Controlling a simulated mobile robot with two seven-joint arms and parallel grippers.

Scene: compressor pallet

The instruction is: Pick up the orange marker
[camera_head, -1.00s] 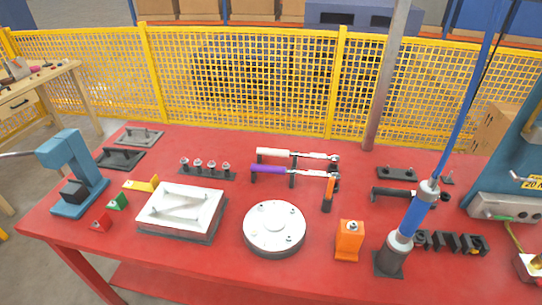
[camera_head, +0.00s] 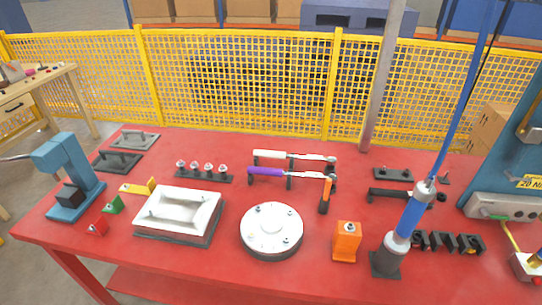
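A slim orange stick (camera_head: 327,188), which looks like the orange marker, stands slightly tilted in a small dark holder on the red table (camera_head: 170,272). It is just right of the middle, by the right ends of a purple-handled tool (camera_head: 268,172) and a white-handled tool (camera_head: 272,154). Its lower end is hidden in the holder. Neither of my grippers shows in the head view.
An orange block (camera_head: 346,241) and a blue cylindrical tool on a dark stand (camera_head: 410,218) are nearer the front right. A round metal disc (camera_head: 271,226) and a rectangular metal tray (camera_head: 180,212) lie left of them. A yellow mesh fence (camera_head: 240,85) stands behind.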

